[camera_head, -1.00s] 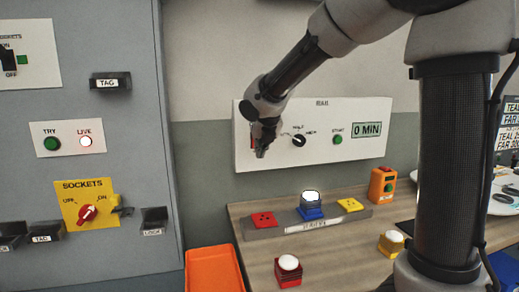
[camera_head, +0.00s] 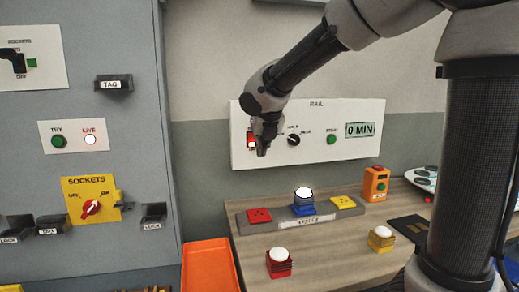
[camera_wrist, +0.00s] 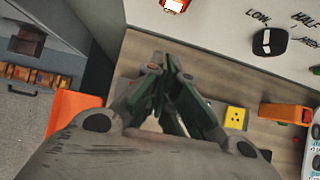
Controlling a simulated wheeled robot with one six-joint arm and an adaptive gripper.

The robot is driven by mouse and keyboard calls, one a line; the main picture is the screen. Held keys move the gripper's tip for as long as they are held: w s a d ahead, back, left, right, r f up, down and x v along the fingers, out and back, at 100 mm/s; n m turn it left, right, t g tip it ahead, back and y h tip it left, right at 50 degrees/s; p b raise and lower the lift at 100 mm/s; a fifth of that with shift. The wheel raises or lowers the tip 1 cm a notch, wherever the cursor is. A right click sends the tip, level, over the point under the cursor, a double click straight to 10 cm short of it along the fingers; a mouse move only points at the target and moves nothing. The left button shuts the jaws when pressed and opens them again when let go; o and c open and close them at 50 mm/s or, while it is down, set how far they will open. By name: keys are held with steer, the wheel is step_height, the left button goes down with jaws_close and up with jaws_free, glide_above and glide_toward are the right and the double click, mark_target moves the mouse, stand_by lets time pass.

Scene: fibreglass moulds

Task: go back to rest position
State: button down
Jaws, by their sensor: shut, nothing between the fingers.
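My gripper (camera_head: 262,150) is shut and empty. In the head view it hangs in front of the left part of the white wall panel (camera_head: 220,135), close to the red lit switch (camera_head: 251,139); I cannot tell whether they touch. In the wrist view the closed fingers (camera_wrist: 168,95) point down over the wooden bench (camera_wrist: 130,55), and the red switch (camera_wrist: 175,4) shows at the top edge, apart from them. The panel also has a black knob (camera_head: 293,140), a green button (camera_head: 331,139) and a "0 MIN" display (camera_head: 360,129).
A grey cabinet (camera_head: 130,200) with a yellow SOCKETS switch plate (camera_head: 91,201) stands left. An orange bin (camera_head: 210,265) sits beside the bench (camera_head: 330,265). On the bench are a grey strip (camera_head: 300,228), a red block (camera_head: 279,265), a yellow block (camera_head: 381,239) and an orange box (camera_head: 375,184).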

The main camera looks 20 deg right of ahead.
steer(key=s+r, duration=0.3)
steer(key=s, duration=0.1)
steer(key=s+d+f+m+g, duration=0.1)
steer(key=s+d+f+m, duration=0.1)
steer(key=s+d+m, duration=0.3)
steer(key=s+d+f+m+g, duration=0.1)
steer(key=s+d+f+m, duration=0.2)
steer(key=s+m, duration=1)
steer(key=s+d+f+m+g, duration=0.1)
steer(key=s+d+m, duration=0.7)
steer(key=m, duration=1)
steer(key=shift+s+f, duration=0.65)
steer(key=shift+f, duration=0.2)
steer(key=c, duration=2.2)
jaws_free()
